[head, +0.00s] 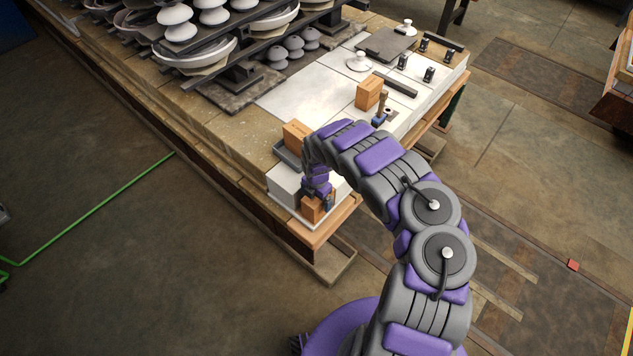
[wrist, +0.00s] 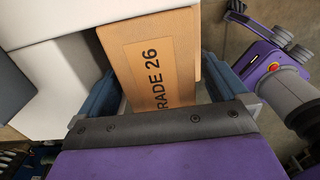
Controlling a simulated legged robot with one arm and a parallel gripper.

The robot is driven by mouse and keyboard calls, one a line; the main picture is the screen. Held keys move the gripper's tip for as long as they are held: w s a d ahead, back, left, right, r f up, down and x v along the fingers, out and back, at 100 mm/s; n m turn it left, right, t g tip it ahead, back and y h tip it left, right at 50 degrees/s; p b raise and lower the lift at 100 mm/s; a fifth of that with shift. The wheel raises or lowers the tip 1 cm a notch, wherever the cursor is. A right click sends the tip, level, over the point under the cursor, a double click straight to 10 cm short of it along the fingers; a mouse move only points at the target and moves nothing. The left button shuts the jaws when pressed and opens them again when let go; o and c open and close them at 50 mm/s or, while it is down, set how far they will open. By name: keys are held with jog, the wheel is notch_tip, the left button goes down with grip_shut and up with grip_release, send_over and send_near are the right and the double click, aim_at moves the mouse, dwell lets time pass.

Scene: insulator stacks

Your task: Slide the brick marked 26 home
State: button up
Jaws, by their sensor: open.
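The brick marked 26 (wrist: 150,60) is orange-tan, with dark lettering that reads "RADE 26" in the wrist view. It lies between the two blue fingers of my gripper (wrist: 160,78), which is open around it. I cannot tell whether either finger touches it. Its far end lies beside white blocks (wrist: 55,70). In the head view the brick (head: 311,209) sits at the near corner of the bench, partly hidden by my gripper (head: 318,197). A white block (head: 284,184) stands just left of it.
Another orange brick (head: 297,134) sits in a grey tray (head: 285,155) behind the white block. A further orange brick (head: 369,91) stands on the white bench top near a small brush-like tool (head: 381,108). Racks of insulators (head: 205,50) fill the back left. The bench edge is close by.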

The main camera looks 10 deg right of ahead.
notch_tip(320, 180, up, 16)
jog(key=p, duration=0.5)
jog(key=shift+f, duration=0.1)
jog(key=s+d+r+m+h+b, duration=0.1)
jog(key=s+d+r+m+h, duration=0.3)
jog(key=d+r+m, duration=0.95)
jog(key=s+r+b, duration=0.1)
jog(key=s+r, duration=0.6)
jog(key=r, duration=0.3)
jog(key=s+a+r+m+g+y+b, duration=0.1)
jog(key=s+a+r+m, duration=0.25)
jog(key=s, duration=0.25)
jog(key=s+a+r+m+y, duration=0.1)
jog(key=s+a+r+m, duration=0.2)
jog(key=s, duration=0.4)
jog(key=s+a+m+y+b, duration=0.1)
jog(key=s+a+m, duration=0.1)
jog(key=s, duration=0.7)
jog(key=s+a+f+m+y+b, duration=0.1)
jog(key=s+a+m, duration=0.2)
jog(key=s, duration=0.6)
jog(key=shift+s+a+f+g, duration=0.25)
jog(key=shift+a+g, duration=0.15)
jog(key=shift+a, duration=0.85)
